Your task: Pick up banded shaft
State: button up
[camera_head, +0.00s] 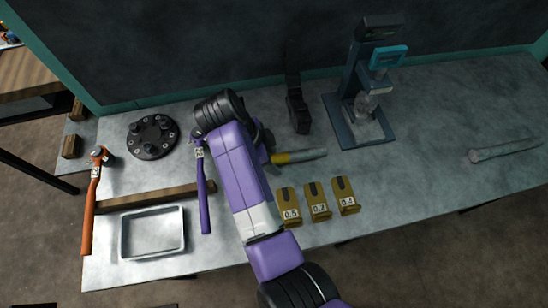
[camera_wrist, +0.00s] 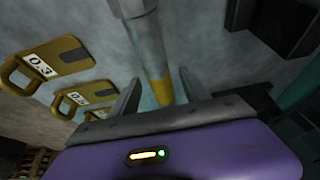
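The banded shaft (camera_head: 308,155), grey with a yellow band, lies on the grey workbench just right of my arm in the head view. Its left end is hidden by the arm. In the wrist view the shaft (camera_wrist: 147,40) runs from the top edge down between my fingers, its yellow band (camera_wrist: 163,92) close to the palm. My gripper (camera_wrist: 159,78) is open, with one finger on each side of the shaft and gaps visible. I cannot tell how far the fingers reach down around it. In the head view the gripper is mostly hidden by my arm.
Yellow labelled blocks (camera_head: 318,201) stand in a row just below the shaft. A black upright piece (camera_head: 298,112) is close above it. A press-like stand (camera_head: 361,100) is further right. A plain grey rod (camera_head: 504,150) lies far right, with clear bench between.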

grip_shut()
jog(key=shift+r, duration=0.15)
jog(key=shift+r, duration=0.1)
